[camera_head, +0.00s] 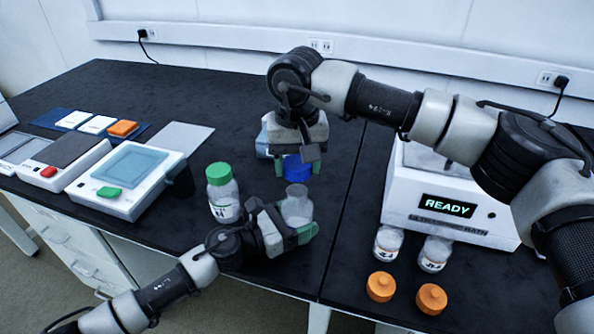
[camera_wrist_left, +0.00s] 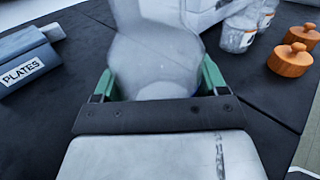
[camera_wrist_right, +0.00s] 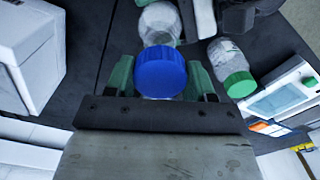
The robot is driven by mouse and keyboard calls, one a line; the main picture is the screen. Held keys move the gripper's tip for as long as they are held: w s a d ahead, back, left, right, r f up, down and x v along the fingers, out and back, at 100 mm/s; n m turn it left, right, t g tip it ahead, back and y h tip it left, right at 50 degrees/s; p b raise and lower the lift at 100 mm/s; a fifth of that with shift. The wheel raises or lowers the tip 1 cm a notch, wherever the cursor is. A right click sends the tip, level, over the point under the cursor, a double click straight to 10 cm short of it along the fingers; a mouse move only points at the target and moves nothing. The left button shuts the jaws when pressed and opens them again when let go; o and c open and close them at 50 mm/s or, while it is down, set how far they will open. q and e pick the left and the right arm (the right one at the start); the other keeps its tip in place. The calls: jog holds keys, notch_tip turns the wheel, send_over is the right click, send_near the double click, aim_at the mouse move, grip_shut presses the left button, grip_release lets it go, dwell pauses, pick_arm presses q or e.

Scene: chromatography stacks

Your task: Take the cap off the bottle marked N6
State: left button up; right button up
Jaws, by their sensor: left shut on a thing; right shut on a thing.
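A clear bottle (camera_head: 297,207) stands upright in my left gripper (camera_head: 296,222), which is shut around its body. It also shows in the left wrist view (camera_wrist_left: 155,60); its label is not readable. My right gripper (camera_head: 299,168) is shut on a blue cap (camera_head: 298,166), seen between its fingers in the right wrist view (camera_wrist_right: 160,72). In the head view the cap appears apart from the bottle, above and behind its uncapped mouth. A green-capped bottle (camera_head: 221,192) stands to the left; its label is not fully legible.
A white bath device (camera_head: 450,190) reading READY stands right. Before it are two uncapped bottles (camera_head: 388,242) (camera_head: 434,253) and two orange caps (camera_head: 380,286) (camera_head: 431,298). Balances (camera_head: 128,180) stand left. A PLATES box (camera_wrist_left: 25,72) is behind my right gripper.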

pick_arm(q)
jog(key=o, duration=1.7)
